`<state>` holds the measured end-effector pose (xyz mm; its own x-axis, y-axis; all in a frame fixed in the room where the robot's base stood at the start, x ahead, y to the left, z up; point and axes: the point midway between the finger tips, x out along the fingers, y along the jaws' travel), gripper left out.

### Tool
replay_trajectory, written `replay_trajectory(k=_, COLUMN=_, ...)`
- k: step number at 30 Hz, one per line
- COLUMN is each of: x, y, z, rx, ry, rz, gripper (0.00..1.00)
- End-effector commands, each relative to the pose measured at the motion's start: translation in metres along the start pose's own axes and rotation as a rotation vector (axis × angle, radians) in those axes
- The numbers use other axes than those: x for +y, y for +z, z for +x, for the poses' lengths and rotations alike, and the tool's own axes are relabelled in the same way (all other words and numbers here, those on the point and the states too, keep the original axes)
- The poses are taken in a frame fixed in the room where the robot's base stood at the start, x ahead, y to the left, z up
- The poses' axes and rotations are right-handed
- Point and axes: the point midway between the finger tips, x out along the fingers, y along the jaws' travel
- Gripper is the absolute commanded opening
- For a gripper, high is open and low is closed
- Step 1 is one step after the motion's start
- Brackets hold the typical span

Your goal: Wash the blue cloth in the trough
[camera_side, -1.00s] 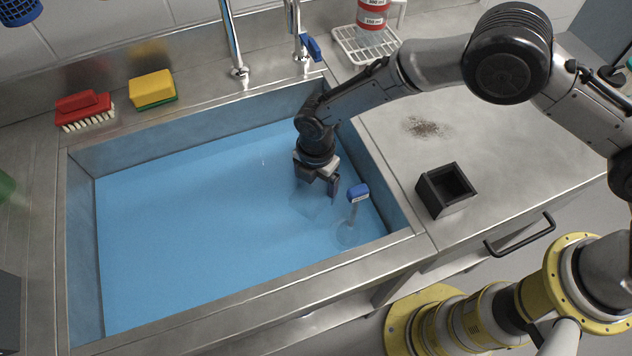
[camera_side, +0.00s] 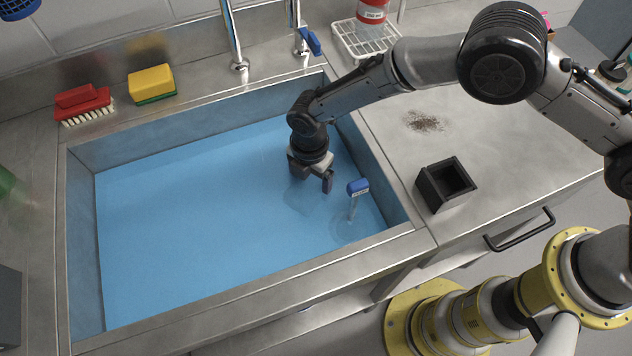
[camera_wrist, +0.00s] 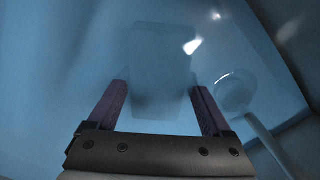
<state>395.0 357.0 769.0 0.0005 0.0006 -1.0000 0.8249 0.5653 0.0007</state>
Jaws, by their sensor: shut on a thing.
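The trough (camera_side: 240,300) is a steel basin filled with blue water. My gripper (camera_side: 314,184) points down at the water in the trough's right part, its fingertips at or under the surface. In the wrist view my gripper (camera_wrist: 160,88) has its fingers apart on either side of a dark blue, roughly rectangular thing, which I take to be the blue cloth (camera_wrist: 160,60). The cloth reaches out beyond the fingertips and looks under water. In the side view it can hardly be told from the water; only a faint patch shows below my gripper.
A blue-topped rod (camera_side: 357,187) stands in the water close right of my gripper. A black box (camera_side: 430,195) and a dirt stain (camera_side: 424,121) are on the right counter. A red brush (camera_side: 83,103), a yellow sponge (camera_side: 151,83) and taps (camera_side: 235,45) line the back. The trough's left is clear.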

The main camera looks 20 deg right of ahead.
Motion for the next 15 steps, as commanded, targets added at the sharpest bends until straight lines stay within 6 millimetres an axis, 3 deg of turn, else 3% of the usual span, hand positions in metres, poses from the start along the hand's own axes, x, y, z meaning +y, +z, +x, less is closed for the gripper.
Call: replay_trajectory(k=15, x=-0.0045, y=0.0074, z=-0.0004, rx=0.000, ry=0.000, rz=0.001, gripper=0.30)
